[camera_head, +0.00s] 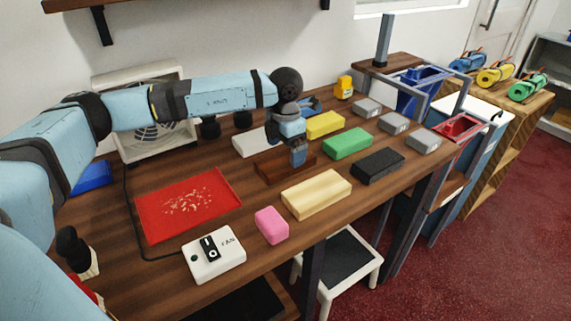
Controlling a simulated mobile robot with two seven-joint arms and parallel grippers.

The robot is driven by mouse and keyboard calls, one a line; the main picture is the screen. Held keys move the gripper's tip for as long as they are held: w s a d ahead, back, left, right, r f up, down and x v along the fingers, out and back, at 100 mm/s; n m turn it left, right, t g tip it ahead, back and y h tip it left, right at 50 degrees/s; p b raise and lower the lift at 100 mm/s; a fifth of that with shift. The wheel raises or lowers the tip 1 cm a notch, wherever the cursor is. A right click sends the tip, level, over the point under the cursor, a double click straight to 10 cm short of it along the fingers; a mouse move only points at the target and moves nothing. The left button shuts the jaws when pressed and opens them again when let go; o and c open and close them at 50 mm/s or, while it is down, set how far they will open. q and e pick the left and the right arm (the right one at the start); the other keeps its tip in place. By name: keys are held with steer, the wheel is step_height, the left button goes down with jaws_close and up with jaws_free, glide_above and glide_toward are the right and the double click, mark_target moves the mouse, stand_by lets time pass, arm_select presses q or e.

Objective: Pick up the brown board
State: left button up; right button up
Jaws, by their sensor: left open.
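The brown board (271,171) lies on the wooden counter, between a white block (252,142) and a cream block (316,193). My left arm reaches in from the left, and its gripper (298,158) points down at the right part of the brown board. The gripper is open, with its fingertips at or just above the board. The gripper hides part of the board's far side, and I cannot tell whether the fingers touch it.
Green (347,143), yellow (325,125) and black (378,165) blocks lie to the right, with several grey blocks beyond. A pink block (271,225), a white fan switch (214,255) and a red mat (188,204) are nearer. A fan (139,90) stands behind my arm.

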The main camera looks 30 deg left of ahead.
mark_target(286, 159)
arm_select(q)
step_height(286, 159, down, 4)
steer(key=shift+w+f+b, duration=0.1)
steer(key=shift+f+b, duration=0.1)
steer(key=shift+b, duration=0.1)
steer(key=shift+r, duration=0.1)
steer(key=c, duration=0.9)
